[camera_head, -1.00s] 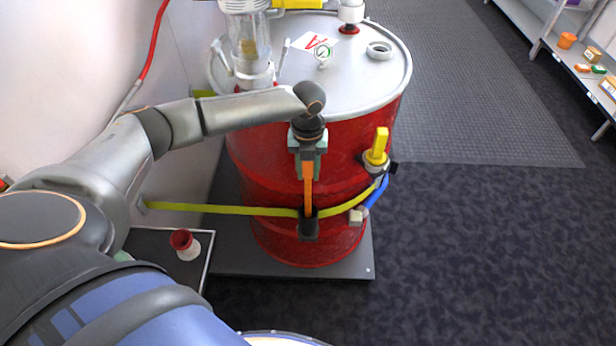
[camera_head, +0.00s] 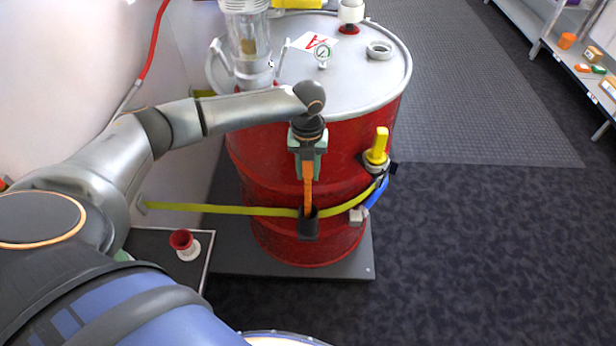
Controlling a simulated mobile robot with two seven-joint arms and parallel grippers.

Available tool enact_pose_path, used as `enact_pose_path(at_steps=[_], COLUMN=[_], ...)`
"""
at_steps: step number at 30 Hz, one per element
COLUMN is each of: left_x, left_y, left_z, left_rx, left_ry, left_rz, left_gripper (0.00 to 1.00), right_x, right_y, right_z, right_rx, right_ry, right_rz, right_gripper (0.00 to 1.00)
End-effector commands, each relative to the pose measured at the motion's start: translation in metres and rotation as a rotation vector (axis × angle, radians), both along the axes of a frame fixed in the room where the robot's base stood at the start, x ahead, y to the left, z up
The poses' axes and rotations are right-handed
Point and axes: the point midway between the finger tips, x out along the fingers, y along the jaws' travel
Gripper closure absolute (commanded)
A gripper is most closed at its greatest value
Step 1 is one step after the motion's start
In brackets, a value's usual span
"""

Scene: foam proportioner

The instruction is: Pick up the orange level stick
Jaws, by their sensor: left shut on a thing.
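The orange level stick (camera_head: 308,196) stands upright in front of the red drum. Its lower end is inside a small black holder (camera_head: 308,229) on the yellow-green strap around the drum. My left gripper (camera_head: 308,172) points down from above and is shut on the upper part of the stick. The fingers hide the stick's top. My right gripper is not in view.
The red drum (camera_head: 275,235) stands on a dark grey platform (camera_head: 232,250). A valve with a yellow handle (camera_head: 377,146) and a blue hose (camera_head: 377,192) are right of the stick. A red-and-white fitting (camera_head: 182,241) is at lower left. The floor at right is clear.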

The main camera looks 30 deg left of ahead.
Motion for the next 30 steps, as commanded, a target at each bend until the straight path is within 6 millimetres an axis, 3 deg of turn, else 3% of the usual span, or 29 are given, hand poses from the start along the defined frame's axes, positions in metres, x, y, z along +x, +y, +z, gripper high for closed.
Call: enact_pose_path(at_steps=[14,17,30], left_x=[0.001,0.001,0.002], left_y=[0.0,0.0,0.0], left_z=[0.01,0.026,0.141], left_rx=[-0.001,0.0,-0.001], left_ry=[-0.004,-0.005,-0.006], left_rz=[0.0,-0.001,0.001], left_gripper=[1.0,1.0,1.0], right_x=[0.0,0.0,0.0], right_y=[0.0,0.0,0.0], right_z=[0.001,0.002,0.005], right_rx=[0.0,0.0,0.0], right_ry=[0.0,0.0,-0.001], right_rz=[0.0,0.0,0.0], right_gripper=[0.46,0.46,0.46])
